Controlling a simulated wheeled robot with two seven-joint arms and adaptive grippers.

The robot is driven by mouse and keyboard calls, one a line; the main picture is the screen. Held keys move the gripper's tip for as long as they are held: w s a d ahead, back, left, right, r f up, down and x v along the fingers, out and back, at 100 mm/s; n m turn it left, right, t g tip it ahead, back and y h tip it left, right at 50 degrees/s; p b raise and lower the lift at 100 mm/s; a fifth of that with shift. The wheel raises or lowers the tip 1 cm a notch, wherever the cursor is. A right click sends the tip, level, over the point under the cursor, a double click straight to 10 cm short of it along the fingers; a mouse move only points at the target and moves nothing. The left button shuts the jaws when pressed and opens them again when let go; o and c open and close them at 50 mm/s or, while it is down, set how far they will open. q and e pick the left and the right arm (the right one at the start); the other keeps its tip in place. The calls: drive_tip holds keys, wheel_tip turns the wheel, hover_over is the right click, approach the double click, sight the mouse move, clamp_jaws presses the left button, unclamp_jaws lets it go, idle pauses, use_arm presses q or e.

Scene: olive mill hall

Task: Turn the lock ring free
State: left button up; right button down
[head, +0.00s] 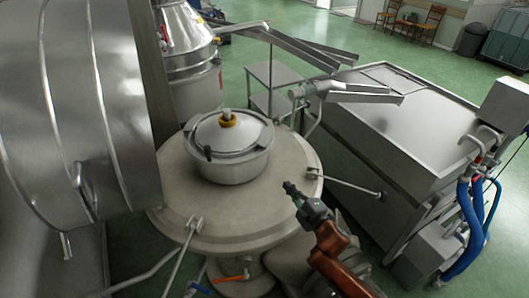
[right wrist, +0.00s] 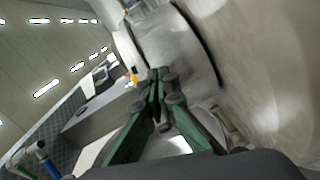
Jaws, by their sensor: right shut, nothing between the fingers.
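A round metal vessel (head: 236,168) stands on the round pale top (head: 180,187). Its domed lid (head: 250,132) has a grey ring (head: 262,147) round the edge with a dark lug at the front left. A yellow collar (head: 229,121) with a pale stub sits at the lid's centre. I cannot tell for sure which ring is the lock ring. My right gripper (head: 289,187) is shut and empty, to the right of the vessel and apart from it. In the right wrist view its green fingers (right wrist: 158,76) meet at the tips. My left gripper is not in view.
A large steel drum (head: 75,110) stands at the left. A steel basin (head: 390,115) with blue hoses (head: 463,230) is at the right. Thin rods (head: 345,187) reach out from the round top's edge. Metal chutes (head: 300,50) and a trolley (head: 270,75) stand behind.

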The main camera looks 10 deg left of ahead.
drive_tip(key=a+r+n+y, duration=0.3)
drive_tip(key=a+r+n, duration=0.2)
drive_tip(key=r, duration=0.1)
drive_tip(key=shift+a+r+g, duration=0.15)
drive_tip(key=shift+a+g, duration=0.15)
drive_tip(key=shift+g, duration=0.1)
drive_tip(key=shift+w, duration=0.2)
drive_tip(key=w+a+p, duration=0.3)
drive_tip(key=w+a, duration=0.1)
drive_tip(key=w, duration=0.6)
drive_tip(key=shift+w+a+p, duration=0.3)
drive_tip(key=shift+a, duration=0.05)
drive_tip(key=shift+d, duration=0.2)
